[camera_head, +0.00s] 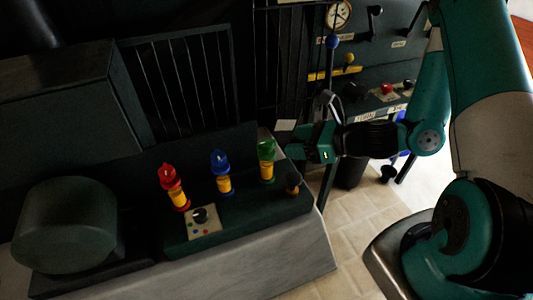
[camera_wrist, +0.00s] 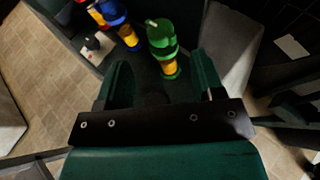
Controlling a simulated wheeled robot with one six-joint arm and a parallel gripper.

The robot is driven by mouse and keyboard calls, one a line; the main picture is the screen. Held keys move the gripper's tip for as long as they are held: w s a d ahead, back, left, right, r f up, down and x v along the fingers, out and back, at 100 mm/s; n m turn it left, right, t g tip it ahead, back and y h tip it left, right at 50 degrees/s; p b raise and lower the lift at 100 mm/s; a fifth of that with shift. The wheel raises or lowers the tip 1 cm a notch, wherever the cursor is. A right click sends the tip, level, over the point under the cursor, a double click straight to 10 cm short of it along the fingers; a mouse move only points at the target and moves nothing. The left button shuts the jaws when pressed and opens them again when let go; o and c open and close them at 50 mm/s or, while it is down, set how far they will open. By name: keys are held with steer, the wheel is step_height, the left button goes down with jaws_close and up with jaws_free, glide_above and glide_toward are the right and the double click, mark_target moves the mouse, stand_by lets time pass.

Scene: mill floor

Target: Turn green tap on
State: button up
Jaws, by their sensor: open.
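The green tap (camera_head: 266,147) stands upright at the right end of a row of three, with a green top and a yellow band. In the wrist view the green tap (camera_wrist: 161,38) lies just ahead of my gripper (camera_wrist: 162,78), between the lines of its two fingers. My gripper (camera_head: 293,149) is open and empty, just right of the tap in the head view. The two appear close, but I cannot tell if they touch. A small light-green handle shows on top of the tap.
A blue tap (camera_head: 221,172) and a red tap (camera_head: 173,186) stand to the left on the same dark bench (camera_head: 240,222). A black knob on a plate (camera_head: 202,219) sits in front of them. A small brown knob (camera_head: 293,186) is near the bench's right end. A control panel stands behind.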

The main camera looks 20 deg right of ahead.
mark_target(267, 142)
steer(key=x, duration=0.8)
steer(key=shift+r, duration=0.2)
steer(key=shift+w+a+f, duration=0.3)
steer(key=shift+w+a, duration=0.1)
steer(key=shift+a, duration=0.05)
steer(key=c, duration=0.9)
